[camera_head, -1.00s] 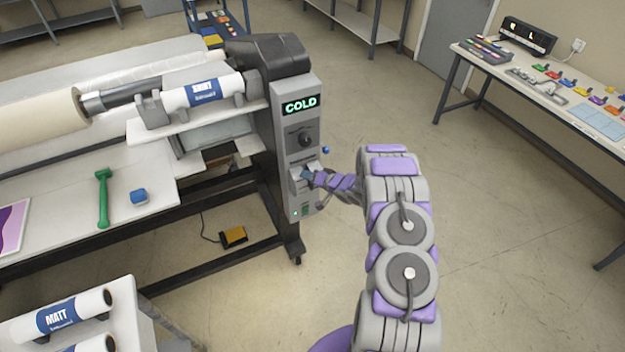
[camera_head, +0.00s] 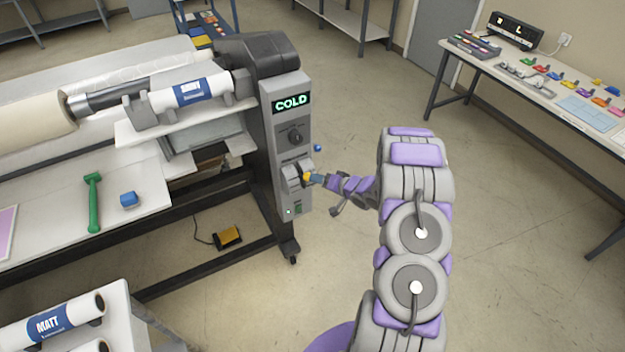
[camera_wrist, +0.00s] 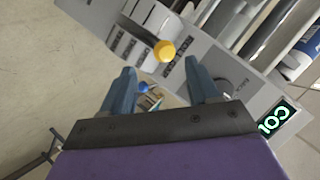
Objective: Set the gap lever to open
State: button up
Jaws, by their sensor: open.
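The laminator's control panel (camera_head: 290,150) is on the right end of the machine, under a display reading COLD (camera_head: 292,102). A yellow round knob (camera_head: 306,177), apparently the gap lever's end, sticks out at the panel's lower slotted part. In the wrist view the yellow knob (camera_wrist: 163,51) lies just ahead of the fingertips, between their lines, at the slotted plate. My gripper (camera_wrist: 158,66) is open, with one blue-grey finger on each side. In the head view my gripper (camera_head: 314,179) is right at the knob. Contact cannot be told, and the lever's shaft is mostly hidden.
A black dial (camera_head: 295,137) sits above the slots, and a small blue ball (camera_head: 317,148) shows right of the panel. A yellow foot pedal (camera_head: 228,237) lies on the floor. A bench (camera_head: 560,92) stands at right. The floor between is clear.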

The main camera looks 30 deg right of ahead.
jog(key=v, duration=0.7)
jog(key=shift+d, duration=0.1)
notch_tip(320, 180, up, 6)
jog(key=s+d+n+g+h+b, duration=0.1)
jog(key=d+n+g+h+b, duration=0.1)
jog(key=g+h+b, duration=0.3)
jog(key=s+a+r+g+h+b, duration=0.2)
jog(key=s+a+r+h+b, duration=0.15)
jog(key=s, duration=0.55)
jog(key=s+a+n+g+y+b, duration=0.2)
jog(key=s+a+g+b, duration=0.1)
jog(key=s+a, duration=0.8)
jog(key=s+a+n+g+y+b, duration=0.2)
jog(key=s+a, duration=0.9)
jog(key=s, duration=0.7)
jog(key=shift+s+a+r+n+g+b, duration=0.2)
jog(key=shift+a+r+n+g+b, duration=0.2)
jog(key=shift+g+b, duration=0.35)
